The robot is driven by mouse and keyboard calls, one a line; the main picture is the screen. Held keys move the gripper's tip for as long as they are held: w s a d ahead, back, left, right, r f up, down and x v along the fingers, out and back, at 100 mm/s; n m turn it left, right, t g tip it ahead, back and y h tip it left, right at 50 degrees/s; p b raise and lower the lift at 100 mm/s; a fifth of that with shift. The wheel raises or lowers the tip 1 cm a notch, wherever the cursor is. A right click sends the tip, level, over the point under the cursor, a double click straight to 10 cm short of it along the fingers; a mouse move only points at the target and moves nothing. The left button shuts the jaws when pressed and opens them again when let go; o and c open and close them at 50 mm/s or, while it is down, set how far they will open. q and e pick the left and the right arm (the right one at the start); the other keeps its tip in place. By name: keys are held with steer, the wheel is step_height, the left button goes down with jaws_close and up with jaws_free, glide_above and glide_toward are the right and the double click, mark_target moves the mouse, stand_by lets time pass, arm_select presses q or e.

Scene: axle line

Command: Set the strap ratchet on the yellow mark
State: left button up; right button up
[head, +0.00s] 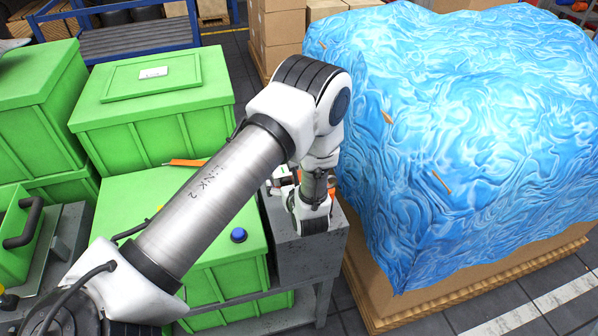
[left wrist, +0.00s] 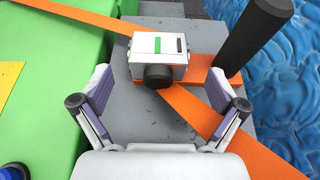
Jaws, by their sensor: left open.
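A small white boxy device (left wrist: 160,58) with a green label and a black round knob sits on an orange strap in the left wrist view; it looks like the strap ratchet. A black upright handle (left wrist: 253,38) rises from an orange piece right beside it. My left gripper (left wrist: 162,95) is open, its two fingers apart on either side of the near end of the device, not closed on it. In the head view my left gripper (head: 284,188) is over the grey block, partly hidden by its own arm. A yellow patch (left wrist: 10,88) lies on the green lid at left. My right gripper is not in view.
The grey block (head: 308,258) stands between the green bin (head: 230,262) and a large load under blue wrap (head: 470,130) on a pallet. A blue button (head: 239,235) sits on the green lid. Other green bins stand behind.

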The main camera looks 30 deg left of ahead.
arm_select(q)
steer(key=p+x, duration=0.2)
steer(key=x, duration=0.3)
steer(key=shift+r, duration=0.2)
steer(key=shift+w+a+f, duration=0.1)
steer(key=shift+a+f, duration=0.1)
steer(key=shift+a, duration=0.25)
steer(key=shift+d, duration=0.15)
steer(key=c, duration=1.4)
steer(key=shift+c, duration=0.6)
